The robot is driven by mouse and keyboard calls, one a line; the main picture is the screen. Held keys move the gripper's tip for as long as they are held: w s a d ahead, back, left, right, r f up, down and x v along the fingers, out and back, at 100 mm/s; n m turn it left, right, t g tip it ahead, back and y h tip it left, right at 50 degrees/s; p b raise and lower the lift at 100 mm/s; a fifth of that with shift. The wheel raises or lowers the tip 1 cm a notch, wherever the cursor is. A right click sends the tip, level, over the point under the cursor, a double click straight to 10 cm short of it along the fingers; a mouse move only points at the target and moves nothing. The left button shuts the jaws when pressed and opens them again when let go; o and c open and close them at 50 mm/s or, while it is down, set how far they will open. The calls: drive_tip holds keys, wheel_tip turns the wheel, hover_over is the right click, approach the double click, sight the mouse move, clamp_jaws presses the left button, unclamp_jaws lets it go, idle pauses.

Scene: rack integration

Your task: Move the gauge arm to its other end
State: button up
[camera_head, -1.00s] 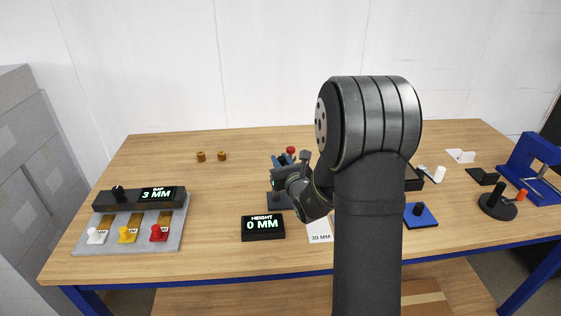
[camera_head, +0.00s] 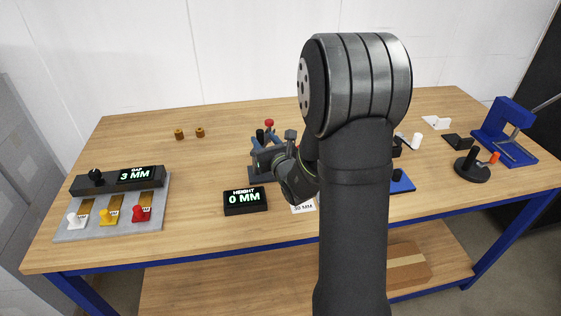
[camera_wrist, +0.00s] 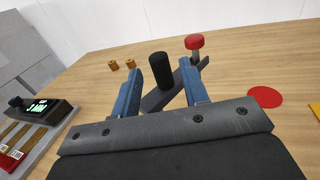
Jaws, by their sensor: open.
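A dark bar (camera_wrist: 180,82) with an upright black cylinder (camera_wrist: 158,62) and a red-topped post (camera_wrist: 195,42) lies ahead in the wrist view; I take it for the gauge arm, but its ends are partly hidden. My gripper (camera_wrist: 160,68) is open. Its two blue fingers stand apart, with the black cylinder showing between them; I cannot tell how deep between them it is. In the head view the red top (camera_head: 269,123) shows just beyond my gripper (camera_head: 267,141). The height display (camera_head: 246,200) in front reads 0 MM.
A gap console (camera_head: 137,174) reading 3 MM, with white, yellow and red knobs, stands left. A blue frame (camera_head: 508,125) and round black base (camera_head: 471,170) stand right. A red disc (camera_wrist: 265,97) lies right of my gripper.

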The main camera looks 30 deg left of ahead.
drive_tip(key=v, duration=1.3)
drive_tip(key=shift+s+d, duration=0.15)
drive_tip(key=shift+c, duration=0.2)
